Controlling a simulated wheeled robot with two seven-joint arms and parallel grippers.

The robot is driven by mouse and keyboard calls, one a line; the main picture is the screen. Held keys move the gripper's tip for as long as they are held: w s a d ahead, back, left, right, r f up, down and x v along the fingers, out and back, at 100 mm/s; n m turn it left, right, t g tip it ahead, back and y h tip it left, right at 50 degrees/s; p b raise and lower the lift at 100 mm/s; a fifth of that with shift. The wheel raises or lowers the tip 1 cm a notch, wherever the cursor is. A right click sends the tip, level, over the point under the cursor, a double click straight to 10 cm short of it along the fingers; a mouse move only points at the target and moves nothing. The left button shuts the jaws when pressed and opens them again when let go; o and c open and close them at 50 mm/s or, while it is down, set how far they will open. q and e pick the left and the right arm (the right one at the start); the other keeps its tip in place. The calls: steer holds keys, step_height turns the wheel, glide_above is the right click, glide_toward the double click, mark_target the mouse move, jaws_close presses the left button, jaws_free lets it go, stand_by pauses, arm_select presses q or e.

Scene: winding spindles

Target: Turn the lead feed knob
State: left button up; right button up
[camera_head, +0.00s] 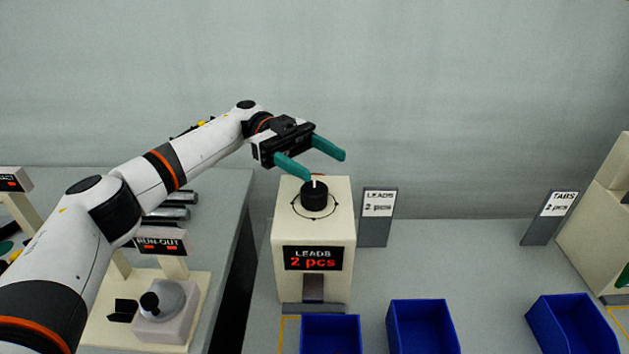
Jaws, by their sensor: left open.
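The lead feed knob (315,198) is a black round knob with a white pointer mark, on top of a cream box. The pointer mark stands toward the back of the knob. The box has a display (314,258) reading "LEADS 2 pcs". My left gripper (327,164) has teal fingers, spread open and empty. It hangs above and just behind the knob, and appears apart from it. My right gripper is not in view.
A sign (378,216) reading "LEADS 2 pcs" stands right of the box. Blue bins (421,328) sit along the front. A "RUN-OUT" station (160,246) stands at the left, partly behind my left arm. A "TABS" sign (550,217) stands at the right.

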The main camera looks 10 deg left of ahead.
mark_target(314, 188)
arm_select(q)
step_height(314, 188, up, 4)
steer(key=shift+r, duration=0.1)
stand_by(0.4)
